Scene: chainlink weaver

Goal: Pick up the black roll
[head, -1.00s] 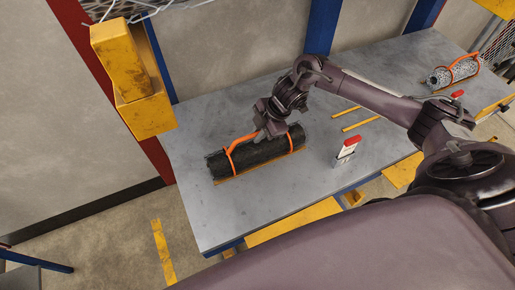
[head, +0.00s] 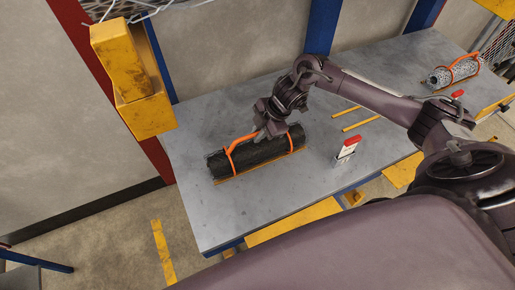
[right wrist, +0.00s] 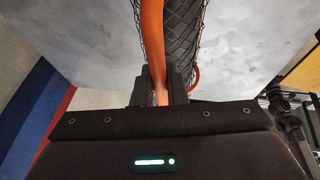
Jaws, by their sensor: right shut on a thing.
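The black roll (head: 262,154) lies on the grey table (head: 225,215), with orange bands around it and an orange handle strap (head: 243,141) along its top. It also shows in the right wrist view (right wrist: 182,45), where its surface has a mesh pattern. My right gripper (head: 271,131) is above the middle of the roll. In the right wrist view its fingers (right wrist: 160,88) are shut on the orange strap. The roll appears to rest on the table beside a yellow strip. My left gripper is not in view.
A red-and-white clamp-like item (head: 348,148) stands right of the roll. Yellow strips (head: 362,119) lie behind it. A grey mesh roll with an orange strap (head: 454,71) is at the far right. A yellow post part (head: 135,80) stands at the table's left back corner. The table front is clear.

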